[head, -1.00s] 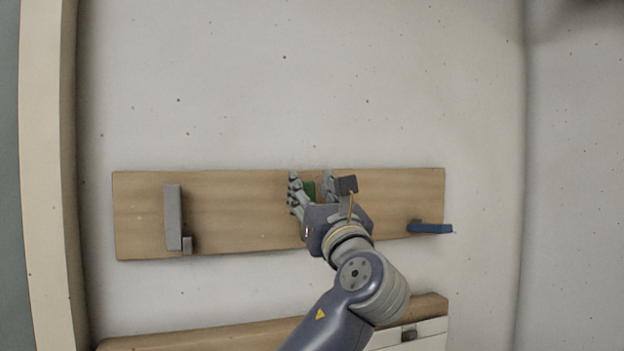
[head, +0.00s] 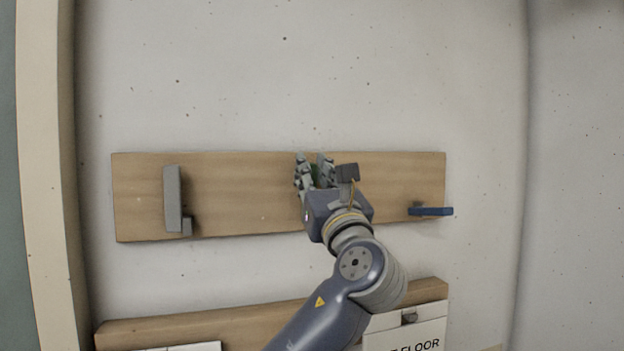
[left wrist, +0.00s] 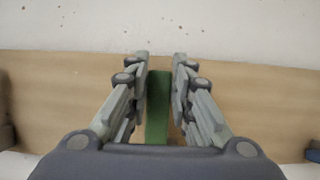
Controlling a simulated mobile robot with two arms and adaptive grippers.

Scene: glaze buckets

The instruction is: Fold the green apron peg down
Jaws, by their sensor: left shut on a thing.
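The green apron peg (left wrist: 158,106) stands upright against the wooden board (head: 250,200) in the left wrist view, between the fingers of my left gripper (left wrist: 160,78). In the head view only a sliver of the green peg (head: 316,176) shows, mostly hidden behind the fingers. My left gripper (head: 315,168) is in front of the middle of the board, shut on the green peg. My right gripper is not in view.
A grey peg (head: 173,198) stands upright at the board's left. A blue peg (head: 431,211) juts out from the board's right. Below is a wooden ledge (head: 210,326) with white signs, one (head: 408,338) partly reading "FLOOR". Bare wall is above.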

